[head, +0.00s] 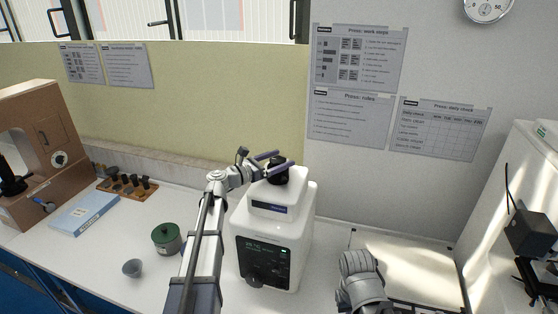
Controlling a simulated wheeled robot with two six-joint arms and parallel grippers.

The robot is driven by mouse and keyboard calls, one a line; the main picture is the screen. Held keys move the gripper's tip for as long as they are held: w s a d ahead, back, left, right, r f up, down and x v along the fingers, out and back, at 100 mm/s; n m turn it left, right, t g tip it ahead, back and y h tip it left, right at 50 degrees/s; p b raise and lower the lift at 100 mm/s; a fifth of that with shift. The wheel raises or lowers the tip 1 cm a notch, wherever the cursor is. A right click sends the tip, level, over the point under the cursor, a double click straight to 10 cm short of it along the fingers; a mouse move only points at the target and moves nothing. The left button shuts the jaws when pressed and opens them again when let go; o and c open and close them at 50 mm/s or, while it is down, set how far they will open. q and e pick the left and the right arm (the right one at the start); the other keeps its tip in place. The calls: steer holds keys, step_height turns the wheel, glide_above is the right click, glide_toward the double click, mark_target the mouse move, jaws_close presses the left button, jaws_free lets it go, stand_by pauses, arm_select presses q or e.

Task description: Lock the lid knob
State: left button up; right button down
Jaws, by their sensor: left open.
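The white press (273,225) stands on the bench in the middle, with a dark front panel and a blue label band. Its black lid knob (278,178) sits on top. My left gripper (285,158) is open at the knob, with one finger on the far side and one nearer side finger over it. The fingers partly hide the knob, and I cannot tell whether they touch it. A grey part of my right arm shows at the bottom right; its gripper fingers do not show.
A green lidded jar (167,239) and a small grey cup (132,268) stand left of the press. A wooden rack (128,187), a blue-white box (84,214) and a brown tester (38,150) are farther left. A white cabinet stands at right.

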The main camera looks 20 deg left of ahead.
mark_target(271, 162)
arm_select(q)
steer(key=shift+v, duration=3.9)
